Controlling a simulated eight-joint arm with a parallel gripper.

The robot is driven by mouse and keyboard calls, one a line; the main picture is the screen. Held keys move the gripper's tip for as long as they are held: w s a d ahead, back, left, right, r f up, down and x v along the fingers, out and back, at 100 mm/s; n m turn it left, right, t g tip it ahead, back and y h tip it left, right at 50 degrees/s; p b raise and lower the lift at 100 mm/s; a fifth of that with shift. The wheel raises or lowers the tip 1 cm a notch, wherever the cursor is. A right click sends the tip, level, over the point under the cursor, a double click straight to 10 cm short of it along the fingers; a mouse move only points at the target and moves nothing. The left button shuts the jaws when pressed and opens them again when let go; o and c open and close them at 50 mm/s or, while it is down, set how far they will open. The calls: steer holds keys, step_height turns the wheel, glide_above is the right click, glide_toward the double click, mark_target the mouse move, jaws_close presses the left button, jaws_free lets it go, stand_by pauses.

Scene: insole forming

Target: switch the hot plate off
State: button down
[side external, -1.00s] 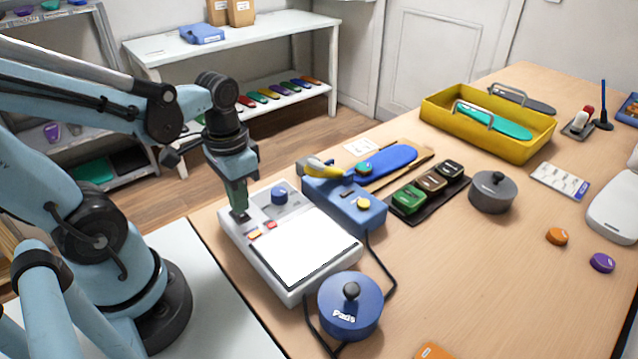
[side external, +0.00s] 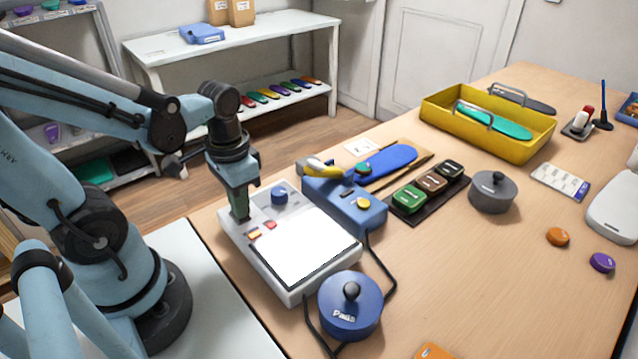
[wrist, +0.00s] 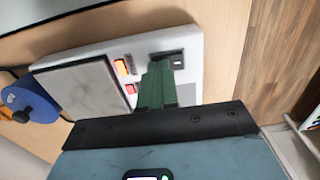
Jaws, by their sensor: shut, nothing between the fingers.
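The hot plate (side external: 300,285) is a white unit with a pale square heating surface, a blue knob (side external: 279,195) and small orange (side external: 254,234) and red (side external: 271,225) buttons. In the wrist view the orange button (wrist: 121,66) looks lit, and the red one (wrist: 130,89) lies beside it. A black rocker switch (wrist: 178,61) sits at the panel's corner. My gripper (side external: 240,218) is shut and empty, its green fingers pointing down at this switch. The fingertips (wrist: 159,66) cover part of it; I cannot tell whether they touch it.
A blue pot (side external: 349,310) labelled "Pads" stands at the plate's front corner, with a black cable beside it. A blue device (side external: 345,208) with a yellow-topped handle stands close behind the plate. A yellow tray (side external: 450,125) and grey pot (side external: 492,195) are further right.

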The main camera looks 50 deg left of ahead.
steer(key=shift+f, duration=0.15)
steer(key=shift+r, duration=3.55)
steer(key=shift+w+d+f+t, duration=0.1)
steer(key=shift+w+t, duration=0.15)
steer(key=shift+t, duration=0.05)
steer(key=w+d+r+t, duration=0.1)
steer(key=w+d+t, duration=0.2)
steer(key=w+t, duration=0.3)
steer(key=shift+w+d+r, duration=0.25)
steer(key=shift+w+d, duration=0.15)
